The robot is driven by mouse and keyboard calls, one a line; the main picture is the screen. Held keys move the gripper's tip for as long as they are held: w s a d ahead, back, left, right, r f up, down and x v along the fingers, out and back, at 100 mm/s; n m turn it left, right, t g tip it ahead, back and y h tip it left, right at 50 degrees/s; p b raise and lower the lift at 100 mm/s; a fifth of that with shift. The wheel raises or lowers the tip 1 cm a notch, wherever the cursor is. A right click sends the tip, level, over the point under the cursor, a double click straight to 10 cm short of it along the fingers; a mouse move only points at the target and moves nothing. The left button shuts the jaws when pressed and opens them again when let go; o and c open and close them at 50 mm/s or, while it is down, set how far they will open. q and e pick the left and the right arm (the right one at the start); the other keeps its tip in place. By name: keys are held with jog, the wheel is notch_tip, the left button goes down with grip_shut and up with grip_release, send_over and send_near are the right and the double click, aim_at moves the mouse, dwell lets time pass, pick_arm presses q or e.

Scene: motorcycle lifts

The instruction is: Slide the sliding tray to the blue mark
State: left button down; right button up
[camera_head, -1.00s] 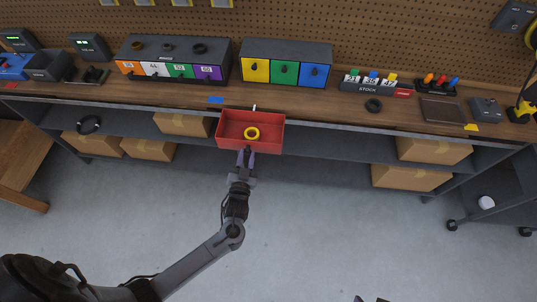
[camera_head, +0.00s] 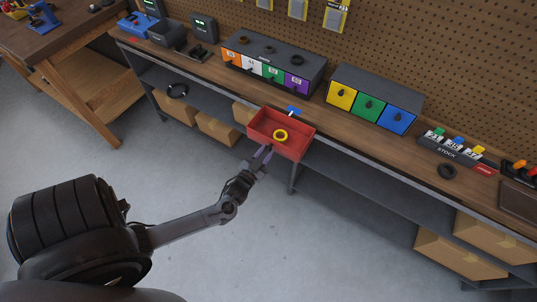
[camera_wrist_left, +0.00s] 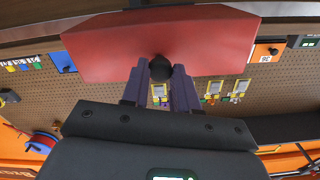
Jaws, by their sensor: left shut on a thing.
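The sliding tray (camera_head: 290,151) is an open red box at the front edge of the workbench, with a yellow ring (camera_head: 280,134) lying inside. The blue mark (camera_head: 293,110) is on the bench top just behind the tray's back edge, with a small pale pointer close to it; their exact alignment is hard to tell. My left gripper (camera_head: 267,151) is at the tray's front. In the left wrist view it is shut on the black knob (camera_wrist_left: 160,67) of the red tray front (camera_wrist_left: 200,42). My right gripper is not in view.
A four-drawer unit (camera_head: 272,66) and a three-drawer unit (camera_head: 370,100) stand on the bench (camera_head: 350,135) behind. A stock rack (camera_head: 455,150) and a black ring (camera_head: 447,171) lie to the right. Cardboard boxes (camera_head: 216,128) sit on the lower shelf.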

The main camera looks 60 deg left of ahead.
pick_arm(q)
jog(key=c, duration=0.9)
grip_release()
jog(key=shift+o, duration=0.2)
jog(key=shift+d, duration=0.1)
jog(key=v, duration=1)
jog(key=shift+s+d, duration=0.15)
jog(key=shift+s, duration=0.2)
